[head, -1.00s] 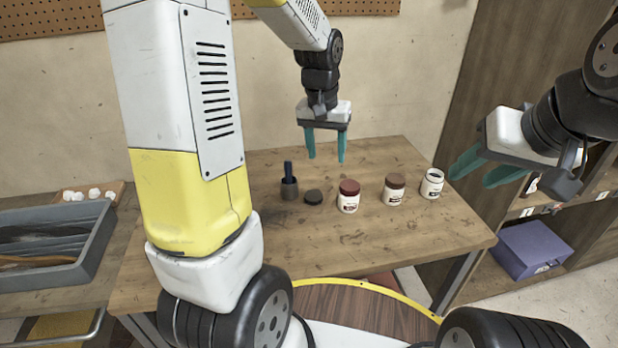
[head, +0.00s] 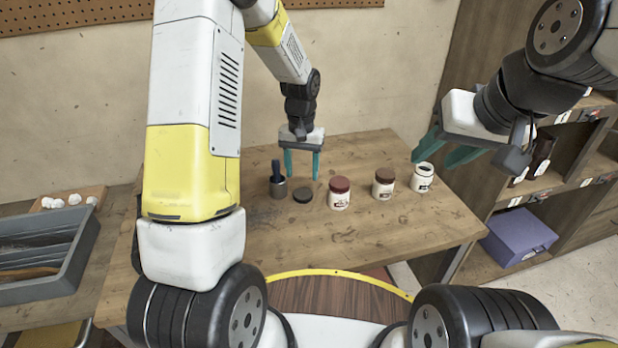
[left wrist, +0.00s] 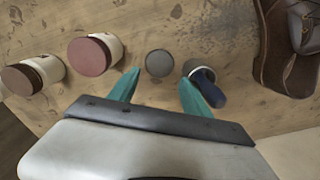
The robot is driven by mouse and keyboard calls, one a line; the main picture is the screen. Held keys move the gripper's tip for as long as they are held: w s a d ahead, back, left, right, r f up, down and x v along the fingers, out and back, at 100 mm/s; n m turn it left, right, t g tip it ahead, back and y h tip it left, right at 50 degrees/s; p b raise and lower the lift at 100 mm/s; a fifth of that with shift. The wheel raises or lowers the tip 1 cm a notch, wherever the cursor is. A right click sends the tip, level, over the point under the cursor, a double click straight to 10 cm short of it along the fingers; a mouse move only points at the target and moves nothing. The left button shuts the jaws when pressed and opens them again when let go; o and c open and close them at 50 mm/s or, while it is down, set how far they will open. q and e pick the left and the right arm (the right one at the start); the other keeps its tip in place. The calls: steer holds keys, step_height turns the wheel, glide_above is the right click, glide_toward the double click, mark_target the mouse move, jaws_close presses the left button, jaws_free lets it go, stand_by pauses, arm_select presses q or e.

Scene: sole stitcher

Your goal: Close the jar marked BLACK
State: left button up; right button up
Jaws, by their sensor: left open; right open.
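A loose dark lid (head: 302,194) lies flat on the table; it also shows in the left wrist view (left wrist: 159,63). An open white jar (head: 423,178) without a lid stands at the right of the row. Two closed jars, one with a red lid (head: 339,192) and one with a brown lid (head: 383,184), stand between. The jar labels are too small to read. My left gripper (head: 302,177) is open and empty above the dark lid, fingers pointing down. My right gripper (head: 432,162) is open and empty beside and above the open jar, fingers pointing left.
A cup with a dark-handled brush (head: 278,185) stands just left of the lid. A brown boot (left wrist: 285,50) shows in the left wrist view. A grey tray (head: 40,265) is at far left. The table front (head: 370,245) is clear.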

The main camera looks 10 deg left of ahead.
mark_target(303, 193)
arm_select(q)
steer(key=shift+f, duration=0.9)
step_height(303, 193, down, 5)
steer(key=shift+s+d+f, duration=0.1)
steer(key=shift+s+f, duration=0.05)
steer(key=c, duration=1.1)
steer(key=shift+r, duration=0.45)
steer(key=r, duration=0.3)
steer(key=shift+s, duration=0.2)
steer(key=s+d, duration=0.1)
steer(key=s, duration=0.4)
steer(key=s+d, duration=0.2)
steer(key=s, duration=0.3)
steer(key=s+d+r, duration=0.1)
steer(key=s, duration=0.4)
steer(key=shift+d+r, duration=0.1)
steer(key=shift+d, duration=0.2)
